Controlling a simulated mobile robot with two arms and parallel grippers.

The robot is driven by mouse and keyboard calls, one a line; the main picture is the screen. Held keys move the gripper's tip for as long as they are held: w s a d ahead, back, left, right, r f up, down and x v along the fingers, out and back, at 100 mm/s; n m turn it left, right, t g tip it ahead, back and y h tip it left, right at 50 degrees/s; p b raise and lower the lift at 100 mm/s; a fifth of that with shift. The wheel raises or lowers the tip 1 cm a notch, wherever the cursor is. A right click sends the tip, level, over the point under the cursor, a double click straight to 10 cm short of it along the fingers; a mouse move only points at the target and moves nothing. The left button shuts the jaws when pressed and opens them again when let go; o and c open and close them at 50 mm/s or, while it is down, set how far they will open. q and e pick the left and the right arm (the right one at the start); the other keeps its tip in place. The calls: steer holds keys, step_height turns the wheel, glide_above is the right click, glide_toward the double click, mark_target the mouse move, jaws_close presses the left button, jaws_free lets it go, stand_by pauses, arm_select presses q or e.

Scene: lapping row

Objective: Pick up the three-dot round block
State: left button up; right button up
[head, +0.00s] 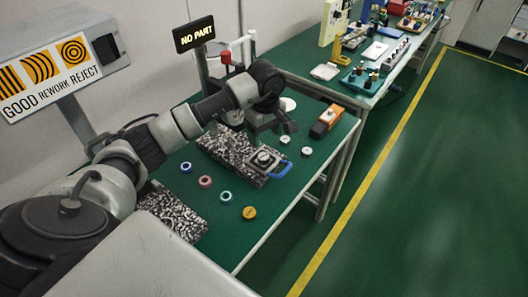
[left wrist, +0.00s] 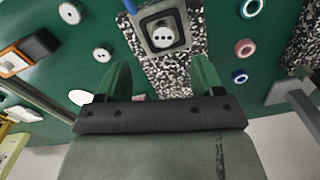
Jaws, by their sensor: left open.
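A pale round block (left wrist: 164,37) with what look like three dark dots sits in a square grey fixture (left wrist: 147,48) in the left wrist view. In the head view the block (head: 264,158) shows in the fixture with the blue handle (head: 282,172). Two loose white round blocks, one (left wrist: 69,13) and another (left wrist: 102,53), lie on the green mat; their dots are too small to count surely. My left gripper (left wrist: 160,78) is open and empty above the speckled plate, just short of the fixture. My right gripper is not in view.
Blue-, red- and teal-rimmed rings and an orange disc (head: 249,212) lie on the near side of the green table. An orange and black device (head: 326,121) stands near the right edge. Speckled plates (head: 225,146) lie on the table. A sign box (head: 62,62) stands at left.

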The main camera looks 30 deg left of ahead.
mark_target(263, 156)
arm_select(q)
steer(key=shift+s+f, duration=0.2)
steer(key=shift+f, duration=0.9)
steer(key=shift+w+f, duration=0.1)
steer(key=shift+f, duration=0.65)
step_height(263, 156, down, 4)
steer(key=shift+a+r+p, duration=0.15)
steer(key=shift+r+p, duration=0.1)
steer(key=shift+p, duration=0.45)
steer(key=shift+f, duration=0.4)
steer(key=shift+c, duration=1.3)
steer(key=c, duration=0.7)
steer(key=shift+c, duration=0.6)
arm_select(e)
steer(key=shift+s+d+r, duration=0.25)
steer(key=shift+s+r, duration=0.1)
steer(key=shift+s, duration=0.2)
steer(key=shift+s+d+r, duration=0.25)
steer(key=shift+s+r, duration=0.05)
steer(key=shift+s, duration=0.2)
